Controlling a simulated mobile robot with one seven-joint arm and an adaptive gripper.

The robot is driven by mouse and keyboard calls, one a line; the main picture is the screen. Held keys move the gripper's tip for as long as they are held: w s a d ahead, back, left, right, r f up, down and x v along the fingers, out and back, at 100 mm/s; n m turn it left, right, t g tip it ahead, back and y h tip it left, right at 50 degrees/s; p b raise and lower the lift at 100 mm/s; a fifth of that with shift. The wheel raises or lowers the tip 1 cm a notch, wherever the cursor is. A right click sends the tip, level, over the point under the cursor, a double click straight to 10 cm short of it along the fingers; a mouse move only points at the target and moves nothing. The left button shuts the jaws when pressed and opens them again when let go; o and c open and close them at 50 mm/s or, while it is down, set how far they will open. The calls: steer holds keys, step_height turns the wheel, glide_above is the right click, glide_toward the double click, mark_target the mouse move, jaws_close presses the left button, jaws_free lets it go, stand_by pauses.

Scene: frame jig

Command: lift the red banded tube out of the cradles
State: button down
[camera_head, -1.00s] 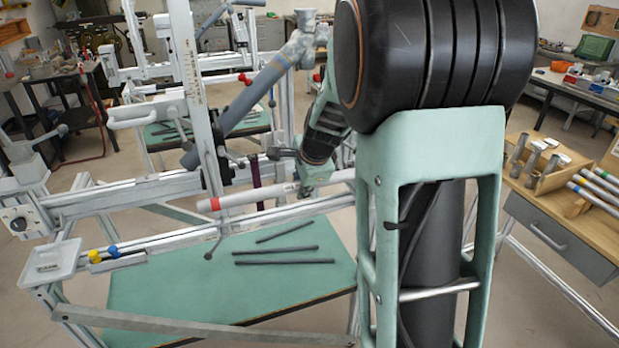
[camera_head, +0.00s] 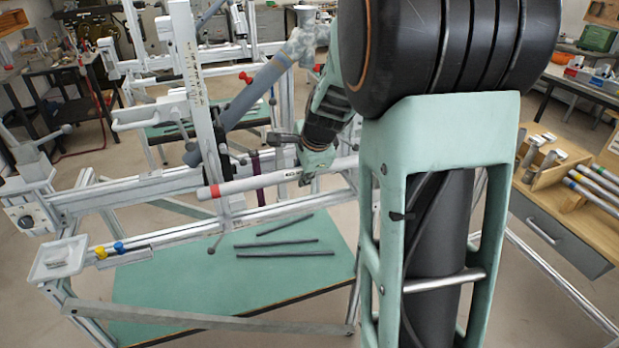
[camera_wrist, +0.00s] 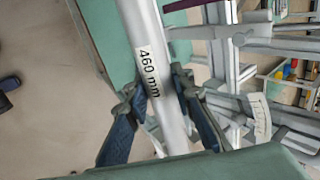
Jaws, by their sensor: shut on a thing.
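The red banded tube (camera_head: 250,184) is a pale silver tube with a red band at its left end. It lies nearly level above the front rail (camera_head: 275,208) of the frame jig, its left end near the upright post. My gripper (camera_head: 312,168) is shut on it toward its right part. In the wrist view the tube (camera_wrist: 165,110) runs between the two fingers of my gripper (camera_wrist: 158,88), and a "460 mm" label shows on it. The cradles cannot be made out clearly, and the tube's right end is hidden behind my arm.
A green board (camera_head: 180,285) with several dark rods (camera_head: 285,245) lies below the rail. The upright post (camera_head: 197,90) and a slanted grey tube (camera_head: 255,95) stand close by on the left. A wooden bench (camera_head: 560,195) with more tubes is at the right.

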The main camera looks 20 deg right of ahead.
steer(key=s+r+p, duration=0.4)
steer(key=s+r, duration=0.2)
steer(key=s, duration=0.1)
steer(key=shift+s+r, duration=0.15)
steer(key=shift+r, duration=0.1)
stand_by(0.5)
